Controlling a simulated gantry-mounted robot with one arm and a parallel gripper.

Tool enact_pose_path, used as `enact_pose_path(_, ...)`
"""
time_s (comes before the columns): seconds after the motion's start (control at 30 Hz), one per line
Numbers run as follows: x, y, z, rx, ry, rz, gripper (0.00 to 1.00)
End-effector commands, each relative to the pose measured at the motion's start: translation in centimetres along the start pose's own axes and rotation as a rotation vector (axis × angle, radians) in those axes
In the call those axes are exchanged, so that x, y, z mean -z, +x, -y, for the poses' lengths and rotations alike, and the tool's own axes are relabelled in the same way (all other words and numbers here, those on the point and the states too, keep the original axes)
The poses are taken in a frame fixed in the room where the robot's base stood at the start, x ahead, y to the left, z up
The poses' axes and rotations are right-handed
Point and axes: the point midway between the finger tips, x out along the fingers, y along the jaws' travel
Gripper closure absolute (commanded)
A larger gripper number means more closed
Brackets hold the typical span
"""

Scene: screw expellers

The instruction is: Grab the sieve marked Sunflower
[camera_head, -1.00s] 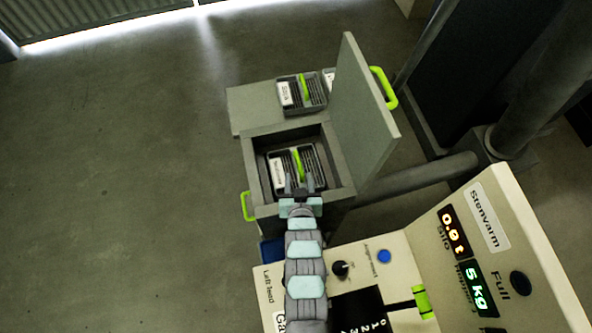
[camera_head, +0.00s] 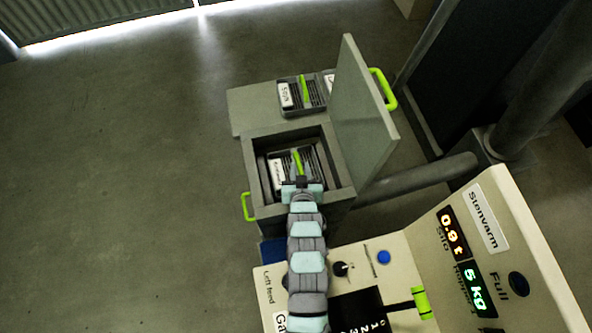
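A sieve with a grey frame, a green handle (camera_head: 297,160) and a white label (camera_head: 277,177) sits inside the open grey box (camera_head: 335,165). Its label runs sideways and is too small to read surely. My gripper (camera_head: 301,181) is over the near part of this sieve, in the box opening, close to the near end of the green handle. Its fingers are hardly visible, so I cannot tell whether they are open or touching the handle. Another sieve (camera_head: 313,93), with a green handle and a label that seems to read Soya, stands on the grey shelf behind the box.
The box's lid (camera_head: 362,115) stands raised on the right, with a green handle (camera_head: 383,88). A further white label (camera_head: 329,82) shows partly behind the lid. A control panel (camera_head: 470,250) fills the lower right. The floor at left is clear.

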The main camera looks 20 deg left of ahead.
Motion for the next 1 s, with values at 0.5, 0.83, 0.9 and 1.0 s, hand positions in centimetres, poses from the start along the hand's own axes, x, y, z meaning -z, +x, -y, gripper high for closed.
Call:
enact_pose_path(0.5,-0.03,-0.01,-0.01,0.000,0.001,0.001,1.00)
enact_pose_path(0.83,-0.05,0.00,-0.03,0.000,0.001,0.001,1.00)
enact_pose_path(0.9,-0.06,0.00,-0.03,-0.001,0.001,0.001,1.00)
enact_pose_path(1.0,-0.07,0.00,-0.04,-0.001,0.001,0.001,1.00)
